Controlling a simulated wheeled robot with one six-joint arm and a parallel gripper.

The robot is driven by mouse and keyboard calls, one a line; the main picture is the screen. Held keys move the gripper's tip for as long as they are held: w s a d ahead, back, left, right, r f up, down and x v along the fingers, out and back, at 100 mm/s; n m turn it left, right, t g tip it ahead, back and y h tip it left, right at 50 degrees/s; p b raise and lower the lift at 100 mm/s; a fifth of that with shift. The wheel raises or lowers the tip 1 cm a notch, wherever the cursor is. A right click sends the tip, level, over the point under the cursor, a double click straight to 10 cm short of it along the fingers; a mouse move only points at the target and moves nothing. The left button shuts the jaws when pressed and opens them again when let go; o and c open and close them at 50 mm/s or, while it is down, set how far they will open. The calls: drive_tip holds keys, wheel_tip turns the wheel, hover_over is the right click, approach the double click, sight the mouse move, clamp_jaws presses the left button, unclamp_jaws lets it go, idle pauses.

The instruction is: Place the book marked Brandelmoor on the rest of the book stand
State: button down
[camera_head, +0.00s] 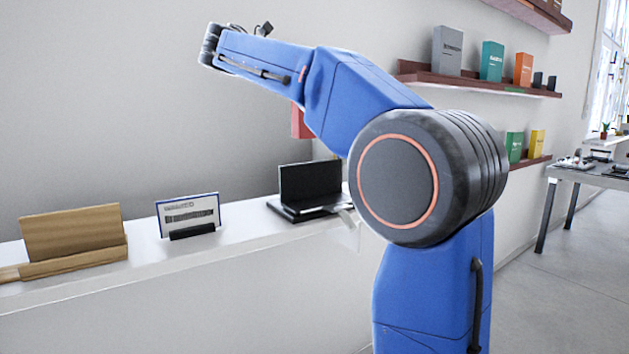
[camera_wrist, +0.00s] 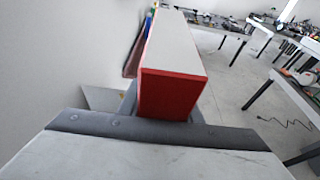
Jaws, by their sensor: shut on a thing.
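My gripper (camera_wrist: 163,115) is shut on a red book (camera_wrist: 172,92) with pale page edges, seen end-on in the wrist view. The book points away from the wrist camera; no title can be read on it. In the head view a small red patch (camera_head: 301,122) shows below my forearm, likely the same book, mostly hidden; my gripper is hidden there too. The wooden book stand (camera_head: 72,238) is on the white counter at the far left, with a leaning back and a front ledge. Nothing rests on it. The held book is apart from it, above and to the right.
On the counter (camera_head: 247,238), a printed card (camera_head: 188,212) stands in a dark holder, and a black laptop-like thing (camera_head: 310,185) sits farther right. Wall shelves (camera_head: 480,84) at right hold several books. A table (camera_head: 590,172) stands at far right.

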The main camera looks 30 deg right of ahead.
sight(299, 130)
wheel_tip(299, 130, down, 17)
idle(0.7)
drive_tip(key=shift+f, duration=0.1)
drive_tip(key=c, duration=1.3)
unclamp_jaws()
drive_tip(key=v, duration=1.2)
